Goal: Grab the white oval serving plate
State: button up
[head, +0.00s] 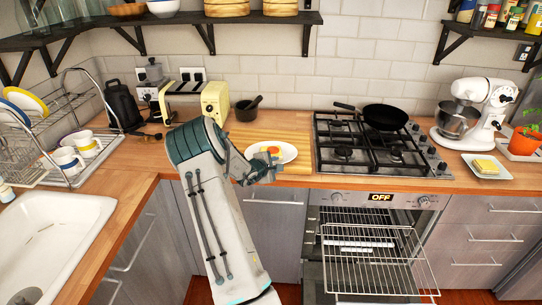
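A white oval plate (288,153) lies on the counter at centre, on or beside a wooden board (286,125). Something small and orange-red, with a bit of green, shows on the plate. My gripper (266,166) is at the plate's front left edge, and my arm hides part of the plate's left side. The fingers are small and dark here, so I cannot tell whether they are open, shut or touching the plate.
A gas stove with a black pan (385,117) stands to the right. Below it the oven (375,199) is open with its racks pulled out. A mortar (246,111) and a yellow toaster (215,101) stand behind my arm. A butter dish (488,173) sits at far right.

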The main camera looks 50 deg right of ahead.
jog(key=shift+w+d+f, duration=0.1)
jog(key=shift+d+f, duration=0.15)
jog(key=shift+d, duration=0.2)
grip_shut()
jog(key=shift+r, duration=0.1)
jog(key=shift+r, duration=0.1)
